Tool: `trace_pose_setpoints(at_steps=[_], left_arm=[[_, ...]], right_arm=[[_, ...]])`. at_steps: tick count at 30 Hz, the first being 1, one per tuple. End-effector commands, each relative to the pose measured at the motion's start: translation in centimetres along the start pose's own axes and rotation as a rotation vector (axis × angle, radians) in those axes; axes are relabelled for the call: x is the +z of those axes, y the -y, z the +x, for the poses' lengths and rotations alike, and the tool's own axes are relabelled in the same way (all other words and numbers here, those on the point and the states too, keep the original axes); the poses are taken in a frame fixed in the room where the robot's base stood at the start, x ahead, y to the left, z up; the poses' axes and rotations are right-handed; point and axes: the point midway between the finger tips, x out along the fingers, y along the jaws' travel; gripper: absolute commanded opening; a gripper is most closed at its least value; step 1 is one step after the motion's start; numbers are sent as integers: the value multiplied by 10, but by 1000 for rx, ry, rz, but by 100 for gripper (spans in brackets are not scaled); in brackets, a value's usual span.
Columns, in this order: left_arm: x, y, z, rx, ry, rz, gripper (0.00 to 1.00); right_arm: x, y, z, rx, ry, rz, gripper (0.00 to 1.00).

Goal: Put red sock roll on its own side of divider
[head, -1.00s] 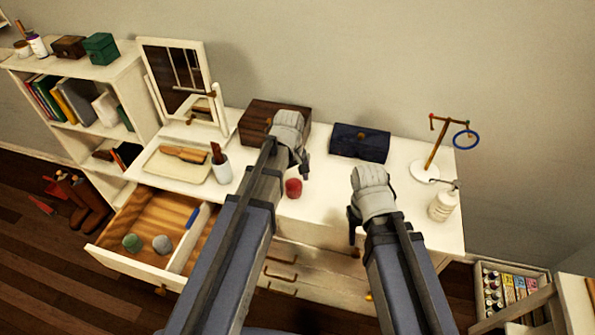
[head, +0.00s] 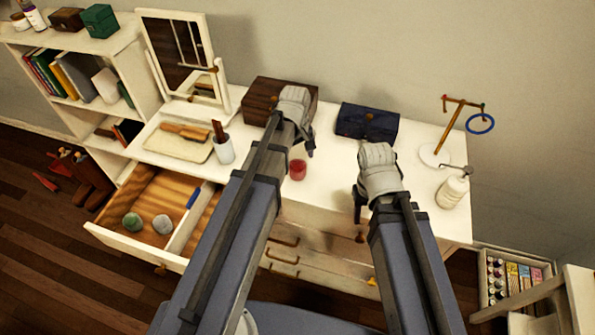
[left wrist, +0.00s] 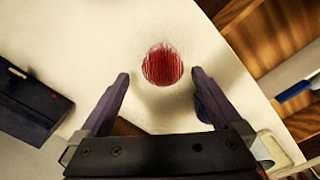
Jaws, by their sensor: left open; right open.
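The red sock roll (head: 298,170) rests on the white dresser top near its front edge; in the left wrist view it is a round red bundle (left wrist: 163,64). My left gripper (head: 306,150) is above the dresser top near the roll. In the left wrist view its fingers (left wrist: 160,77) are apart, with the roll just beyond the tips and nothing between them. My right gripper (head: 359,205) is open over the dresser's front edge, its fingers partly hidden. The drawer (head: 134,247) is open at the left, with a white divider (head: 182,232) bearing a blue strip (head: 193,197).
A green roll (head: 132,223) and a grey roll (head: 162,224) lie left of the divider. My left arm hides part of the right compartment. A brown box (head: 262,92), blue case (head: 366,122), tray (head: 178,145), cup (head: 224,151) and mirror stand on the dresser.

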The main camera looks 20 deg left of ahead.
Motion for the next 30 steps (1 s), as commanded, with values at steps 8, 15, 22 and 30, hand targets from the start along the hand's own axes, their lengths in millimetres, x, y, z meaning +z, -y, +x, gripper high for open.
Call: trace_pose_setpoints(at_steps=[8, 15, 22, 30], left_arm=[[1, 4, 28, 0, 0, 0, 100], [1, 4, 52, 0, 0, 0, 100], [2, 4, 50, 0, 0, 0, 100], [2, 4, 50, 0, 0, 0, 74]], right_arm=[[-2, 3, 28, 0, 0, 0, 50], [-3, 5, 52, 0, 0, 0, 50], [-3, 5, 50, 0, 0, 0, 50], [-3, 5, 50, 0, 0, 0, 50]])
